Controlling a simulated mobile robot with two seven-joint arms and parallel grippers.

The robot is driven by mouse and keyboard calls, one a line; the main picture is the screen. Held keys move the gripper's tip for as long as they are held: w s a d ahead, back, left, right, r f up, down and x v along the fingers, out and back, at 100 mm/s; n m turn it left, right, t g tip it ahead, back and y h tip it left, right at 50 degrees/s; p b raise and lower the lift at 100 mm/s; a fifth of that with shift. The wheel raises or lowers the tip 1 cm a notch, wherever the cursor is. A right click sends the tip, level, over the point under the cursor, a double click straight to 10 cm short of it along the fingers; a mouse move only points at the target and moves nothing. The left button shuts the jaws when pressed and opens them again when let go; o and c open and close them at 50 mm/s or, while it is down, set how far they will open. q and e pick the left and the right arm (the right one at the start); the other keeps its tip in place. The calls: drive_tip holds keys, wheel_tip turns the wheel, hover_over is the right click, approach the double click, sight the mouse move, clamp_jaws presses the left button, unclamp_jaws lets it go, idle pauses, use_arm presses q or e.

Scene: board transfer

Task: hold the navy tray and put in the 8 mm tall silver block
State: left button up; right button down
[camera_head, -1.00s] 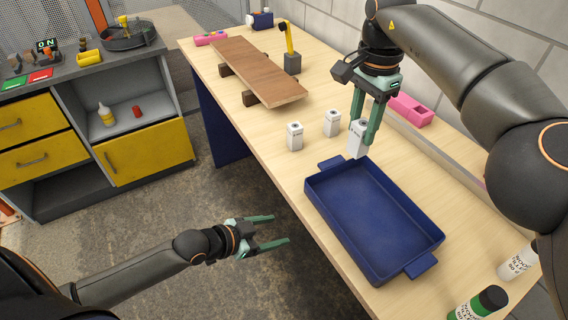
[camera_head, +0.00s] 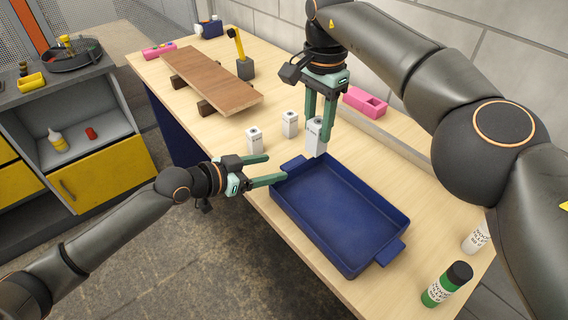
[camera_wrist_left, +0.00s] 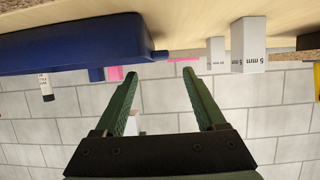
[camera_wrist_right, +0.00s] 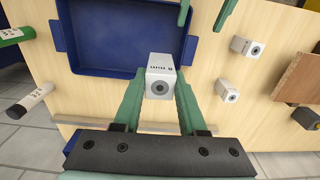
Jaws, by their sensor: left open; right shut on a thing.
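The navy tray (camera_head: 335,225) lies empty on the table, with a handle at each short end. My left gripper (camera_head: 276,168) is open at the tray's far-left handle; I cannot tell whether the handle is between its fingers. My right gripper (camera_head: 317,138) is shut on a silver-white block (camera_wrist_right: 160,72) just beyond the tray's far end. Its label is too small to read, and I cannot tell whether it is off the table. Two similar blocks stand nearby, a left one (camera_head: 255,141) and a right one (camera_head: 290,124). The left wrist view shows a block (camera_wrist_left: 249,45) marked 5 mm.
A brown board (camera_head: 210,80) rests on dark supports farther back. A pink box (camera_head: 365,102) lies by the wall behind the right gripper. The table front-left edge is beside the tray.

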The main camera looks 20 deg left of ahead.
sight(293, 163)
use_arm(q)
drive_tip(key=x, duration=0.6)
drive_tip(key=shift+f, duration=0.1)
clamp_jaws()
idle(0.5)
